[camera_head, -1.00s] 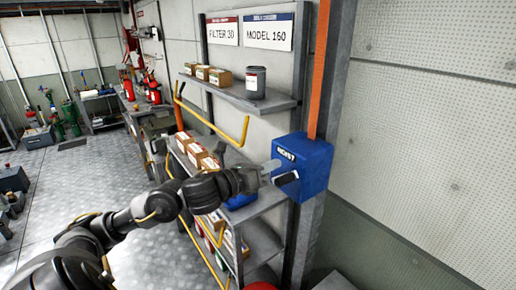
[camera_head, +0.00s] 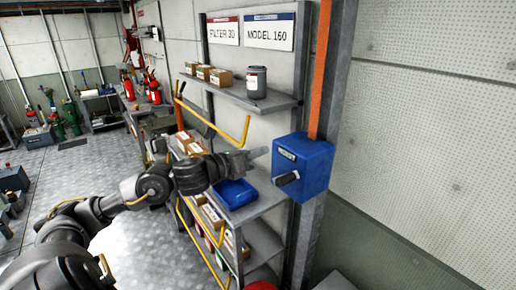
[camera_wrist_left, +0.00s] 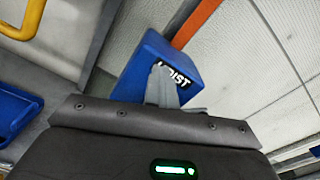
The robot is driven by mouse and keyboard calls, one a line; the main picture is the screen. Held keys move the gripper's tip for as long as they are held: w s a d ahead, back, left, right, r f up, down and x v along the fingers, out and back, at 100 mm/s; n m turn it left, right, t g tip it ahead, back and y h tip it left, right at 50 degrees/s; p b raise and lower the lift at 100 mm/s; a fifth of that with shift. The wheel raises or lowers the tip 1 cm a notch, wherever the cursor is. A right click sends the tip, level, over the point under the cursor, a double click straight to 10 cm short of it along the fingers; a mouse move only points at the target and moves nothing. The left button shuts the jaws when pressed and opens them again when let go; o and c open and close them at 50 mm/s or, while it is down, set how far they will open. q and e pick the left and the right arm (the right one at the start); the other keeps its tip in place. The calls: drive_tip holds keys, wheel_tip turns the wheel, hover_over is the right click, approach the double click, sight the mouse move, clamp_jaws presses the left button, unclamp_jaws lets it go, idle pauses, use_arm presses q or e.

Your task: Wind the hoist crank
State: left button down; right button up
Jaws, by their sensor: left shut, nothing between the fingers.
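The blue hoist box (camera_head: 316,165) is fixed to the grey post under an orange strip, with a "HOIST" label on its face. The dark crank handle (camera_head: 287,179) sticks out from the lower part of that face. My left gripper (camera_head: 264,152) is shut and empty, just left of the box and above the crank, apart from the handle. In the left wrist view the fingers (camera_wrist_left: 162,88) are together in front of the blue box (camera_wrist_left: 170,55) and cover part of its label. The crank is hidden there. My right gripper is not in view.
Shelves (camera_head: 262,101) with small boxes and a grey can (camera_head: 256,82) stand left of the post. Yellow rails (camera_head: 213,124) run along the shelf front. A blue bin (camera_head: 236,194) sits on a lower shelf beneath my gripper. The perforated wall (camera_head: 430,110) is at the right.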

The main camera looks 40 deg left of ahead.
use_arm(q)
drive_tip(key=w+a+r, duration=0.2)
drive_tip(key=a, duration=0.4)
drive_tip(key=shift+a, duration=0.25)
drive_tip(key=c, duration=1.7)
unclamp_jaws()
drive_tip(key=b+v, duration=0.3)
drive_tip(key=v, duration=0.7)
drive_tip(key=shift+s+b, duration=0.3)
drive_tip(key=shift+s, duration=0.1)
